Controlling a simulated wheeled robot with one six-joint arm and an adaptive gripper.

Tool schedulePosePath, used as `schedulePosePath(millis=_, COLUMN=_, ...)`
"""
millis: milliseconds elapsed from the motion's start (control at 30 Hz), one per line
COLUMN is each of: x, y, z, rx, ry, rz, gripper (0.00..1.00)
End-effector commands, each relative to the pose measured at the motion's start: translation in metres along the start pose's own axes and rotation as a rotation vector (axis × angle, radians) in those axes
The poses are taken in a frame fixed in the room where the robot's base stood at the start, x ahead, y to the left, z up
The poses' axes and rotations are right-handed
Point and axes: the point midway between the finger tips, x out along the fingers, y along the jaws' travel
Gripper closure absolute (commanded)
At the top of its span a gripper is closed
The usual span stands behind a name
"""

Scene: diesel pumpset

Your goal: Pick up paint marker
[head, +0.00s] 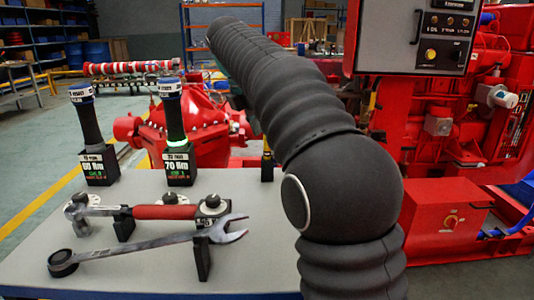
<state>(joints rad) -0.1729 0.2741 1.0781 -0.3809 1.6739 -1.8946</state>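I cannot clearly make out a paint marker. A small dark upright piece with a brass-coloured top (267,166) stands at the back edge of the grey table (150,272), just left of my arm; it is too small to tell what it is. My arm, in a black ribbed sleeve, rises from the lower right and reaches up and away to the left over the table. My gripper does not show; the far end of the arm hides it.
Two upright black-handled tools in labelled holders, one (90,125) left and one (175,120) with a green-lit ring, stand on the table. Red machinery (450,150) stands at right.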

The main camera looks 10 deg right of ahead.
Motion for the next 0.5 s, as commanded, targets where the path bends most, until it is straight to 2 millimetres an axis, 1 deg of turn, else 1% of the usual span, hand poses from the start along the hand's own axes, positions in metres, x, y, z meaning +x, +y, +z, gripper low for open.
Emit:
schedulePosePath(millis=100, x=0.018, y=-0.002, z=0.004, rx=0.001, ry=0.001, rz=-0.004, gripper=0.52)
schedulePosePath(millis=200, x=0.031, y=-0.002, z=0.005, rx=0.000, ry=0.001, rz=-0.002, gripper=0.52)
schedulePosePath(millis=300, x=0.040, y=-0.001, z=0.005, rx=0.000, ry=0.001, rz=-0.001, gripper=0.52)
schedulePosePath(millis=500, x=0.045, y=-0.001, z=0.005, rx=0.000, ry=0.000, rz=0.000, gripper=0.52)
